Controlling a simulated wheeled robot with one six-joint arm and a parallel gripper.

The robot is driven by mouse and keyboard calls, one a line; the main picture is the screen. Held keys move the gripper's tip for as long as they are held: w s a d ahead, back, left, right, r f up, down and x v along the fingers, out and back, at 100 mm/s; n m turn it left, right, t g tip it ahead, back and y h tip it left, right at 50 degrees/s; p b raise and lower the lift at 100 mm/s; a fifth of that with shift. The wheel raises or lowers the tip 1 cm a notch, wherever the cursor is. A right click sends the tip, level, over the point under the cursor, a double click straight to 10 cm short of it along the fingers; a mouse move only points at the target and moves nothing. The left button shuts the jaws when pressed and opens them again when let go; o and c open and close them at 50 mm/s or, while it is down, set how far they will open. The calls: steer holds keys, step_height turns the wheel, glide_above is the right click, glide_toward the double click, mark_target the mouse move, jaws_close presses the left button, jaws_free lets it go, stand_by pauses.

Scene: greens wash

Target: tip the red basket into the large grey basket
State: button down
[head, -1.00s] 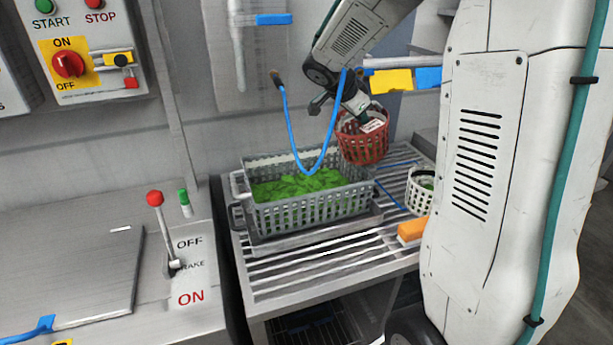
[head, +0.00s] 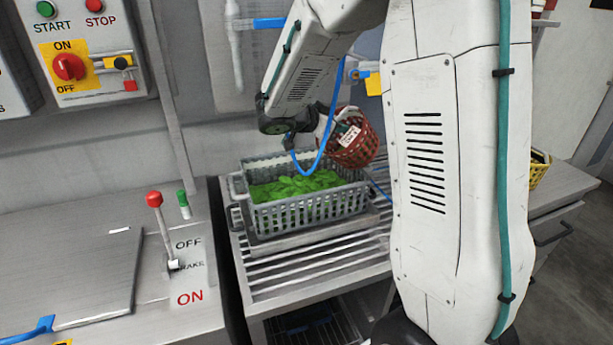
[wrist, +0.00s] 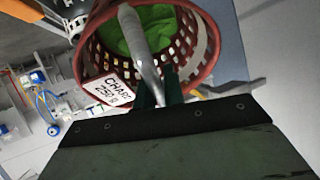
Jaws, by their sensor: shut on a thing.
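The red basket (head: 352,143) hangs tilted from my gripper, above the right end of the large grey basket. It carries a white label. In the wrist view the red basket (wrist: 88,52) shows green leaves inside, and my gripper (wrist: 160,88) is shut on its pale handle (wrist: 140,50). In the head view my arm hides the gripper's fingers. The large grey basket (head: 310,212) stands upright on the slatted rack and holds green leaves (head: 296,186).
The slatted rack (head: 262,279) has bare slats in front of the grey basket. A blue hose (head: 333,110) hangs close to the red basket. A control panel (head: 85,45) and a lever with a red knob (head: 155,199) are at left. A yellow basket (head: 539,170) stands at far right.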

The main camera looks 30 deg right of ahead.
steer(key=shift+a+f+h, duration=0.15)
steer(key=shift+a+h, duration=0.15)
steer(key=shift+h, duration=0.1)
steer(key=shift+w+a+r+h, duration=0.1)
steer(key=shift+a+r+h, duration=0.2)
steer(key=shift+h, duration=0.2)
steer(key=shift+a+h, duration=0.2)
steer(key=shift+h, duration=0.1)
